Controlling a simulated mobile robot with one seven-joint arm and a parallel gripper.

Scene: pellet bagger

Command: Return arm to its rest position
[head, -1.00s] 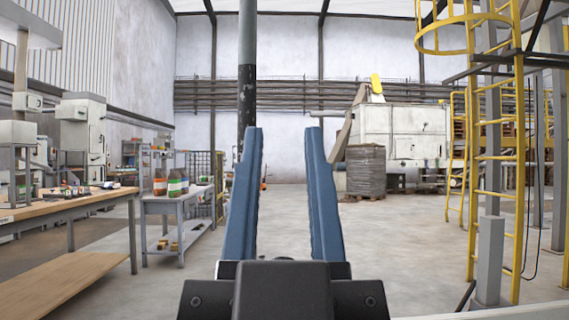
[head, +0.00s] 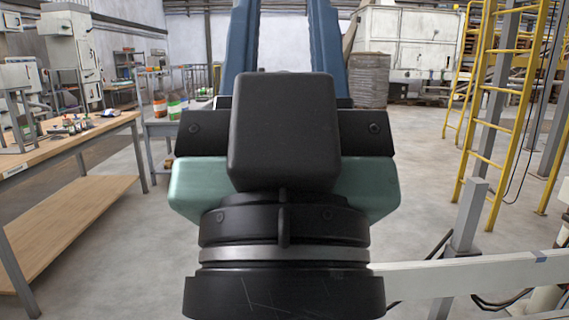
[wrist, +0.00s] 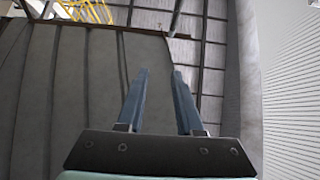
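My gripper (head: 285,45) stands upright in the middle of the head view, with its two blue fingers spread apart and nothing between them. The fingertips are cut off by the top edge of that view. Its black housing and the teal wrist below fill the centre of the picture. In the wrist view my gripper (wrist: 160,75) also shows with both fingers apart and empty, pointing toward a wall and ceiling structure.
A wooden workbench (head: 80,140) with small items stands at left, and a grey cart (head: 155,128) with bottles stands behind it. A yellow ladder (head: 505,120) and a pale horizontal rail (head: 470,275) are at right. A wrapped stack (head: 368,80) stands farther back. Open floor lies between.

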